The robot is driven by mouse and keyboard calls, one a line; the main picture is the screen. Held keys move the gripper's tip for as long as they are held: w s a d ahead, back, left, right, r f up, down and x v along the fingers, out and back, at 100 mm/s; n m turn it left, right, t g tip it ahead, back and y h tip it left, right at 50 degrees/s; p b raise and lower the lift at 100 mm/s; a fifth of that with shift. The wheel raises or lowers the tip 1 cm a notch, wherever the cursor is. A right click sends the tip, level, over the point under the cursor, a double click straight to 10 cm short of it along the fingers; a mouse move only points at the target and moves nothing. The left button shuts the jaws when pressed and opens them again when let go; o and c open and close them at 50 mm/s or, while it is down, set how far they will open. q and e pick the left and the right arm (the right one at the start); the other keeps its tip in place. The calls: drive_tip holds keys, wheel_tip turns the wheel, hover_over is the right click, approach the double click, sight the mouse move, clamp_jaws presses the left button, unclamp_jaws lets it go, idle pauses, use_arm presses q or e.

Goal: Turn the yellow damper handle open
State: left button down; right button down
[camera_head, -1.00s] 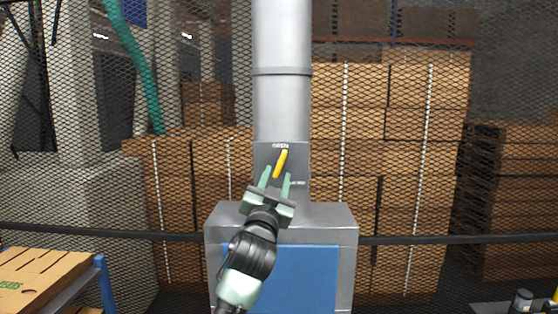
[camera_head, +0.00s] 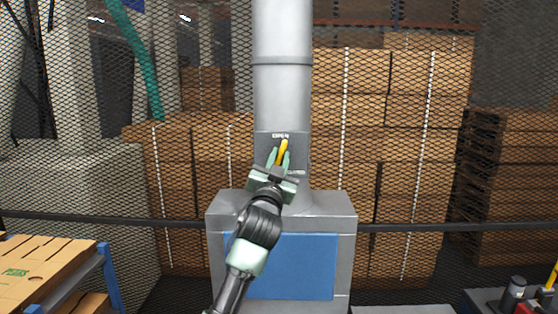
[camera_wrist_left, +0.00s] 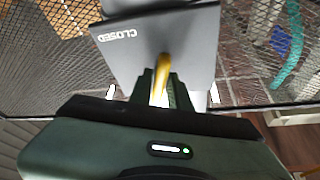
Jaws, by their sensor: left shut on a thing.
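The yellow damper handle (camera_head: 283,150) is on the grey plate (camera_head: 262,146) at the foot of the vertical duct. It tilts a little right of upright, its upper end just under the OPEN label (camera_head: 280,135). My left gripper (camera_head: 278,158) is shut on the handle, a finger on each side. In the left wrist view the handle (camera_wrist_left: 162,73) runs between the two dark fingers, and a CLOSED label (camera_wrist_left: 118,34) shows on the plate. The fingers hide the handle's lower part in the head view. My right gripper is not in view.
A grey cabinet with a blue front panel (camera_head: 285,266) stands below the duct. A wire mesh fence (camera_head: 400,150) spans the background, with stacked boxes behind it. A cardboard box (camera_head: 40,268) on a blue-framed cart is at lower left. Dark items (camera_head: 512,292) stand at lower right.

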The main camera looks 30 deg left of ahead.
use_arm(q)
drive_tip(key=n+y+b, duration=0.1)
drive_tip(key=n+b, duration=0.2)
drive_tip(key=n+g+y+b, duration=0.1)
drive_tip(key=n+b, duration=0.2)
drive_tip(key=shift+w+d+f+y, duration=0.1)
drive_tip(key=shift+f+y, duration=0.05)
drive_tip(key=shift+y, duration=0.25)
drive_tip(key=c, duration=1.4)
unclamp_jaws()
drive_tip(key=shift+c, duration=0.2)
